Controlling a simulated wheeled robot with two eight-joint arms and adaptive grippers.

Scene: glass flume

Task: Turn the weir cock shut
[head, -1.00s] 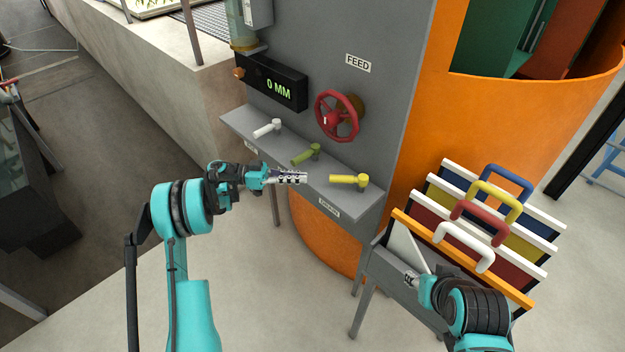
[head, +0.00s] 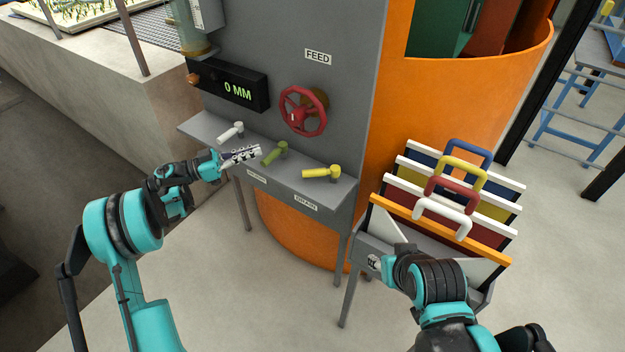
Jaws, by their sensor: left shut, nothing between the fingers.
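Three lever cocks stand on a grey shelf (head: 335,188): a white cock (head: 232,131), a green cock (head: 276,152) and a yellow cock (head: 322,172). The white and green levers point down-left and the yellow one points left. The label below yellow reads DRAIN. The label below green is too small to read, and I cannot tell which cock is the weir one. My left gripper (head: 250,154) is shut and empty, its tips close to the green lever's end; contact is unclear. My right gripper (head: 376,263) is by the board rack, its fingers mostly hidden.
A red FEED handwheel (head: 303,111) and a display reading 0 MM (head: 230,84) are on the grey panel above the shelf. A rack of boards with coloured handles (head: 447,205) stands at right. Floor is clear below the shelf.

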